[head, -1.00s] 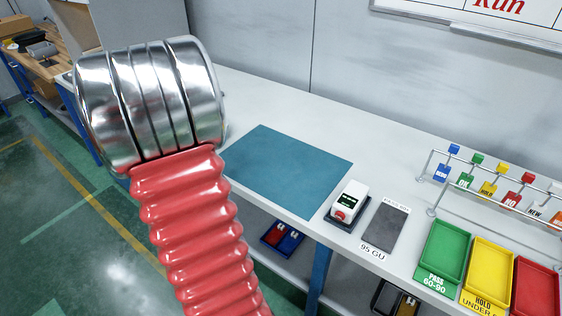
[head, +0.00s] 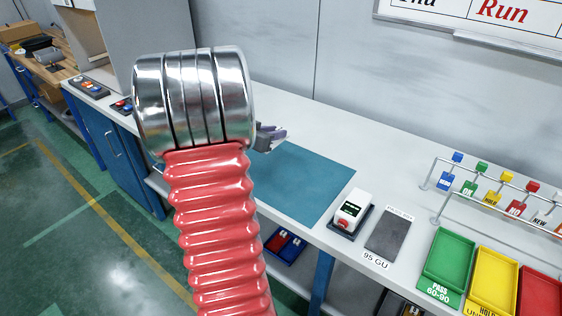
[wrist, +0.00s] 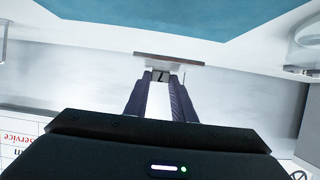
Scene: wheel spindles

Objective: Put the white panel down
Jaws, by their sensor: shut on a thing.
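My gripper (head: 271,137) shows just right of my arm's metal end in the head view, above the back left part of the teal mat (head: 310,185). In the wrist view my gripper (wrist: 161,76) is shut on a thin panel (wrist: 168,58), which shows nearly edge-on as a narrow grey-brown strip across the fingertips. Its white face cannot be made out clearly. The mat also shows in the wrist view (wrist: 170,22), beyond the panel. In the head view my arm hides the mat's left part, and the panel is hardly visible.
A white meter (head: 350,211) stands right of the mat, beside a grey plate (head: 388,235) labelled 95 GU. Green (head: 447,262), yellow (head: 491,272) and red (head: 537,295) trays are farther right. A tag rail (head: 436,190) stands behind them. The visible mat is clear.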

